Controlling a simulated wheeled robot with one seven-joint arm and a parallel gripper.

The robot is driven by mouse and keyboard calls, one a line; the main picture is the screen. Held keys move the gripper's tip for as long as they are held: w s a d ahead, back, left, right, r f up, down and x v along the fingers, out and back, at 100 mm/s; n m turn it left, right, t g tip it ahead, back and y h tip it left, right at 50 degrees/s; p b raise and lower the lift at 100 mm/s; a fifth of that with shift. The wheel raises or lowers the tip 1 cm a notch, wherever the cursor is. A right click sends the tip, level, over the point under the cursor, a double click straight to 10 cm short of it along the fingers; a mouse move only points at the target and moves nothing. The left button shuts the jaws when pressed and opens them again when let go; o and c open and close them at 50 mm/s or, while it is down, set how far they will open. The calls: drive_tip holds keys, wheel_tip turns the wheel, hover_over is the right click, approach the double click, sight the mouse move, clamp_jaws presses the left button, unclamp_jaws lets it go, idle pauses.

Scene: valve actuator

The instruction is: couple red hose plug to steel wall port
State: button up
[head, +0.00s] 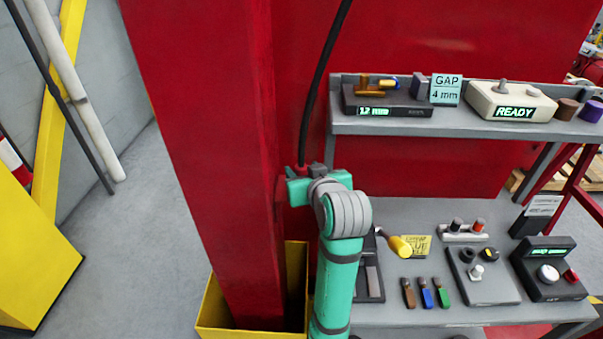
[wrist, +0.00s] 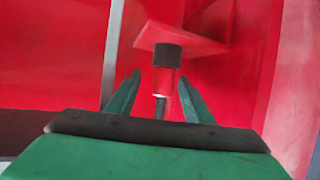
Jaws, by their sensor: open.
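In the wrist view, my gripper (wrist: 160,73) is open, its two green fingers apart. Between and beyond them is the red hose plug (wrist: 166,82), with a black collar at its top and a thin steel-coloured stem below. Gaps show on both sides, so the fingers do not visibly touch it. A red plate (wrist: 205,45) is behind the collar. In the head view, my gripper (head: 297,190) is beside the red column, at the lower end of a black hose (head: 322,80). A little red shows at the hose's end (head: 301,163). I cannot make out the steel wall port.
The red column (head: 215,150) stands in a yellow base guard (head: 215,318). On the right, a grey shelf (head: 400,127) and a lower bench (head: 400,210) hold instruments and several small tools. Open floor (head: 140,230) lies left of the column.

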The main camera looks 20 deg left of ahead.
sight(298, 166)
drive_tip(key=x, duration=0.4)
drive_tip(key=shift+a+f, duration=0.15)
drive_tip(key=shift+a, duration=0.15)
clamp_jaws()
